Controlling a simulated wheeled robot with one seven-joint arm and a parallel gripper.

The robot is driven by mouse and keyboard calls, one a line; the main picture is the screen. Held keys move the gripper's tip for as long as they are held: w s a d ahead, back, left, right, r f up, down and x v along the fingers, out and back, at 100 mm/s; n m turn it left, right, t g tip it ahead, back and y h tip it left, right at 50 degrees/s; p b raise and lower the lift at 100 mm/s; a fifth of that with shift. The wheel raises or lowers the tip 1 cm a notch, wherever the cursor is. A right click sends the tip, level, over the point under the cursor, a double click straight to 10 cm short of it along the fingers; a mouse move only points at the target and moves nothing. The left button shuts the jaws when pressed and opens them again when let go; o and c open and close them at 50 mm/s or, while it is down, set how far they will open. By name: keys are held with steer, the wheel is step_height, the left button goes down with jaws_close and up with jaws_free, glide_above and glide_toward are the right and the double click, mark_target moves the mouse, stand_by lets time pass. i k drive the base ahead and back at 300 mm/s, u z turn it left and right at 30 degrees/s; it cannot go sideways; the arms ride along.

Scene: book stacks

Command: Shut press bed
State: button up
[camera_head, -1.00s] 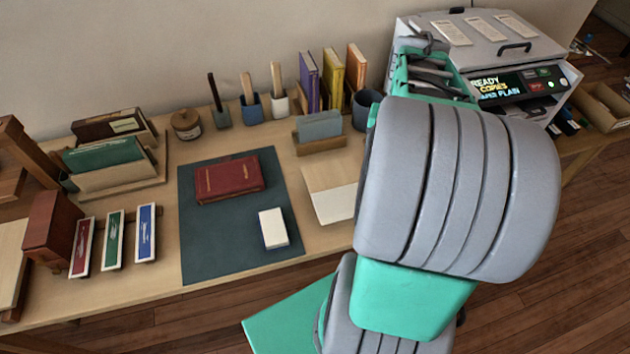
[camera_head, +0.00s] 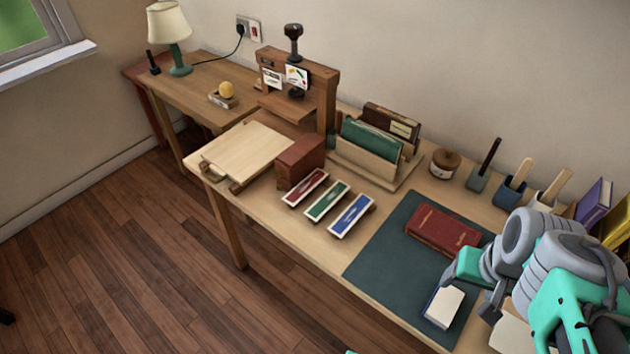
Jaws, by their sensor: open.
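The wooden press (camera_head: 328,88) stands at the back left of the long table, with a dark screw handle on top and two small cards on its front. Its bed, a pale flat board (camera_head: 245,152), sticks out from the press toward the front left, past the table edge. A small handle shows at the board's front end. My gripper (camera_head: 466,294) is at the lower right, above the dark mat near a small white block. It is open, with nothing seen between its fingers, and far to the right of the bed.
A red-brown box (camera_head: 301,160) stands right beside the bed. Red, green and blue plates (camera_head: 327,202) lie in front. A file holder (camera_head: 375,171), a dark mat (camera_head: 391,240) with a red book (camera_head: 441,229), and pen cups stand rightward. Floor (camera_head: 110,255) left of the table is clear.

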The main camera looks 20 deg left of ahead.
mark_target(243, 155)
steer(key=u, duration=2.2)
steer(key=i, duration=0.65)
steer(key=u, duration=0.95)
steer(key=i, duration=0.85)
steer(key=u, duration=0.2)
